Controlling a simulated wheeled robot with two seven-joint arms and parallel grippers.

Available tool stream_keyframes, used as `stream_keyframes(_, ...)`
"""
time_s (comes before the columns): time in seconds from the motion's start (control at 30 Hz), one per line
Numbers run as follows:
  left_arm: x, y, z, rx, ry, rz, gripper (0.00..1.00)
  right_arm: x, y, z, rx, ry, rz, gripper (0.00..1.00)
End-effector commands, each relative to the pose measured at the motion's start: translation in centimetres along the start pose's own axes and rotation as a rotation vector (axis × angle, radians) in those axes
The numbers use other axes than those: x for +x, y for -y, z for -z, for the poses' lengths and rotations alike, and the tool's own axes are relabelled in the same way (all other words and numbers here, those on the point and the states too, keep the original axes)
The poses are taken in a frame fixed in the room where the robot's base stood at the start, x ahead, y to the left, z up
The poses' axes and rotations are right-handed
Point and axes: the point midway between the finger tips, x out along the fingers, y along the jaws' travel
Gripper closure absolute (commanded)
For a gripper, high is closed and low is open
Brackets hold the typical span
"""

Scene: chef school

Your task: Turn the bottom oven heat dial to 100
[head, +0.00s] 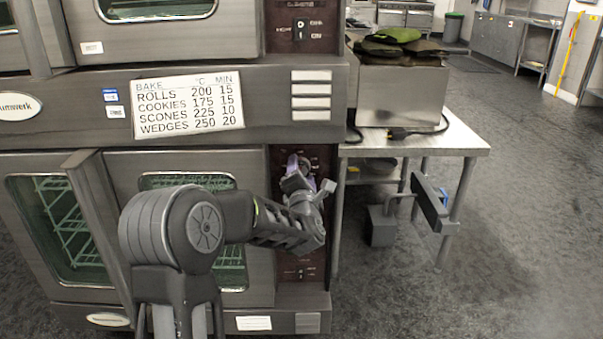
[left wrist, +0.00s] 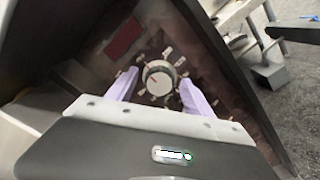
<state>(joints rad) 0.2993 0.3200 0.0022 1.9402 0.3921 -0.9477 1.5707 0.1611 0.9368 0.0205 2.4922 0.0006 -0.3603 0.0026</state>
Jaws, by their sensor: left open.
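The bottom oven heat dial (left wrist: 159,78) is a round pale knob with a red mark on its face, ringed by small labels too small to read. It sits on the dark red control panel (head: 315,256) of the bottom oven. My left gripper (left wrist: 160,82) is open, its two lavender fingers on either side of the dial; I cannot tell whether they touch it. In the head view my left gripper (head: 300,164) is at the upper part of this panel, and the wrist hides much of the panel. My right gripper is not visible.
A bake chart (head: 188,104) is on the oven front above. To the right stands a steel table (head: 455,135) with a metal box (head: 402,96) on it. Floor at far right is clear.

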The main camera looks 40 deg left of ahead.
Motion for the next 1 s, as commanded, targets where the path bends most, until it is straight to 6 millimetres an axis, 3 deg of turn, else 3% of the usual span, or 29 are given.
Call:
stream_keyframes(0.3, 0.37, -0.03, 0.0, 0.0, 0.0, 0.0, 0.4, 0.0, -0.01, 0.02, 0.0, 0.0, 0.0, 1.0)
stream_keyframes(0.9, 0.34, 0.0, 0.01, 0.0, 0.0, 0.001, 0.89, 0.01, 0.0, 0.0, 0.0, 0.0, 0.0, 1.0)
stream_keyframes(1.0, 0.33, 0.01, 0.01, 0.001, 0.0, 0.001, 0.92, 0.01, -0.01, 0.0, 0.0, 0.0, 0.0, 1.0)
